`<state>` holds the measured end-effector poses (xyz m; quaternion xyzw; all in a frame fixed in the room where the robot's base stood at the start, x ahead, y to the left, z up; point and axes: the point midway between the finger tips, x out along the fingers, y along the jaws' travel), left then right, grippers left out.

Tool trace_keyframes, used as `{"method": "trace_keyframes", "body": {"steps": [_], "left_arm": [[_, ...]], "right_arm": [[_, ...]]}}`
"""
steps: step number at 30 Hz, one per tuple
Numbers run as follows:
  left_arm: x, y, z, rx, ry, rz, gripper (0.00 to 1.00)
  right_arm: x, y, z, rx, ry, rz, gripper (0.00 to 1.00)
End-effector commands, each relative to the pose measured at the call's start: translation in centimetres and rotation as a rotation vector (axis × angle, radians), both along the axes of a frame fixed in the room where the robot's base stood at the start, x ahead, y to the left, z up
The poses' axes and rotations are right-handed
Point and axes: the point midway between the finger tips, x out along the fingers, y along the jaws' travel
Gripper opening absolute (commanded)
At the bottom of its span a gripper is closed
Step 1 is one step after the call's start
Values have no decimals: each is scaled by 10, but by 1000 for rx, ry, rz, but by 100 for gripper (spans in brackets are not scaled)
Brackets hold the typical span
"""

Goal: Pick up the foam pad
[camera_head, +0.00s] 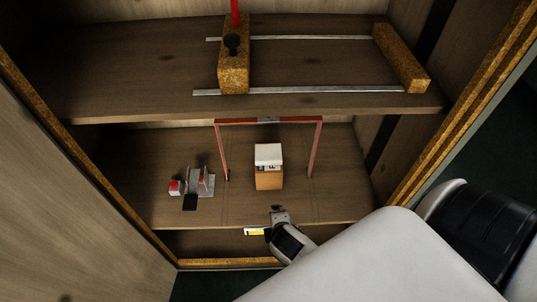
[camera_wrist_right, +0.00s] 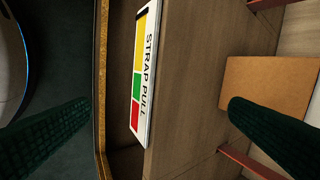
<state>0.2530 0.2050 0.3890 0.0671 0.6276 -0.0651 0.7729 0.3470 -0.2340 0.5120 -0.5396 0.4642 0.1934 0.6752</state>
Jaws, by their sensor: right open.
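No object is plainly recognisable as a foam pad. A white block (camera_head: 268,153) with dark markings on its front sits on top of a brown box (camera_head: 269,181) on the lower shelf, under a red frame. A small flat black piece (camera_head: 190,203) lies at the left of that shelf; I cannot tell which is the pad. My right gripper (camera_head: 279,215) is at the shelf's front edge, in front of the box. The brown box also shows there (camera_wrist_right: 265,88). My left gripper is out of view.
A STRAP PULL label (camera_wrist_right: 144,75) is on the shelf's front edge. The red frame (camera_head: 221,150) straddles the box. A metal bracket (camera_head: 203,182) and red-topped block (camera_head: 175,187) stand left. The upper shelf (camera_head: 130,85) overhangs behind; side walls close in the cabinet.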

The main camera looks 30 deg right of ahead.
Motion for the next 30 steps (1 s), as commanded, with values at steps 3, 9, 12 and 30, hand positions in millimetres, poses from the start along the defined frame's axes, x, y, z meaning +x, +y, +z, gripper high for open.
{"method": "trace_keyframes", "body": {"steps": [3, 9, 12, 30], "left_arm": [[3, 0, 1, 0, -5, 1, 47], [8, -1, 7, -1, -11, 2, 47], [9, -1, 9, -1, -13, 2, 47], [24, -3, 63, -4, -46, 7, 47]], "right_arm": [[28, -8, 25, -287, -22, 275, 100], [65, -19, 77, -838, 31, 677, 100], [76, -21, 98, -1046, 81, 795, 100], [132, -52, 96, -1277, 164, 914, 100]]}}
